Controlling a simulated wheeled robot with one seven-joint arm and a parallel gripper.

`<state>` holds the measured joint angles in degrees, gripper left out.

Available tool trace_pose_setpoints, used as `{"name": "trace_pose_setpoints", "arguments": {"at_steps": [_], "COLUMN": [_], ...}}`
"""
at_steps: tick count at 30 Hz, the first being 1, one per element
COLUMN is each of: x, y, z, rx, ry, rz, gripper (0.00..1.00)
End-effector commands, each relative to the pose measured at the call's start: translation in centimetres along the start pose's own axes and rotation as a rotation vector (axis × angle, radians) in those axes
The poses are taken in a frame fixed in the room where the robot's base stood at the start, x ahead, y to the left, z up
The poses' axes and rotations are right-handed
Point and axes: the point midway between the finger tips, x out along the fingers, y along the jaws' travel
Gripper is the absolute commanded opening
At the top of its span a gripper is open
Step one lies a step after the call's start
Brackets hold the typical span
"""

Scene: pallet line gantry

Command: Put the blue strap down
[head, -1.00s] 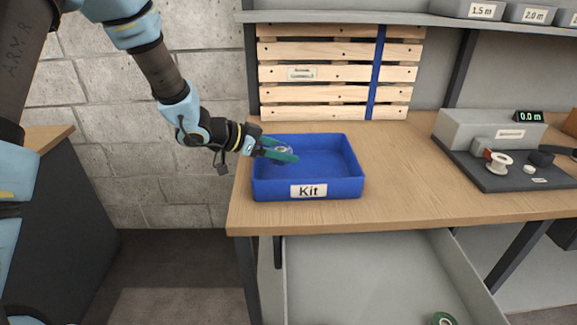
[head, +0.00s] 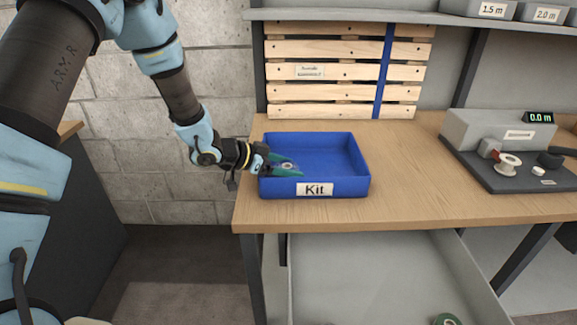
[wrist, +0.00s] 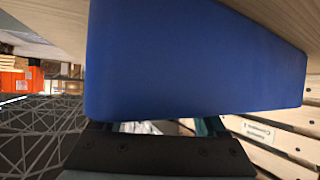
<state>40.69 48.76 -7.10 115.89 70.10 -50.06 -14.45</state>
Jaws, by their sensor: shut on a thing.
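My gripper (head: 285,167) reaches in over the left side of the blue bin labelled Kit (head: 338,187), its teal fingers low inside. It is shut on a small pale ring-shaped thing (head: 287,166); I see no blue on it and cannot tell if it is a strap. Whether it touches the bin floor is unclear. In the wrist view the bin's blue wall (wrist: 190,65) fills the middle and hides most of the fingers; a pale patch shows between them. A blue strap (head: 384,70) runs vertically around the slatted wooden pallet (head: 340,90) behind the bin.
A grey device (head: 500,135) with a 0.0 m display and a white spool (head: 508,164) stands there. Labelled grey boxes (head: 490,10) sit on the shelf. Below is an open drawer (head: 370,275) with a green roll (head: 446,320).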

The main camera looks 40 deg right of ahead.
Motion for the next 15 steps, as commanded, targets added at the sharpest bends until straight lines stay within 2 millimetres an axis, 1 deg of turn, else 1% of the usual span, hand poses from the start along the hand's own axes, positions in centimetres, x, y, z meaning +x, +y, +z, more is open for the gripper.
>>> {"name": "trace_pose_setpoints", "arguments": {"at_steps": [6,7,9,10,15], "x": [0.18,0.18,0.19,0.19,0.2], "y": [0.01,0.02,0.05,0.06,0.14], "z": [0.32,0.37,0.4,0.41,0.46], "rx": [0.0,0.0,0.0,0.0,-0.001], "ry": [0.0,-0.001,-0.001,-0.002,-0.003], "rz": [0.0,0.0,0.001,0.001,0.003], "gripper": [0.1,0.76,0.84,0.86,0.86]}}
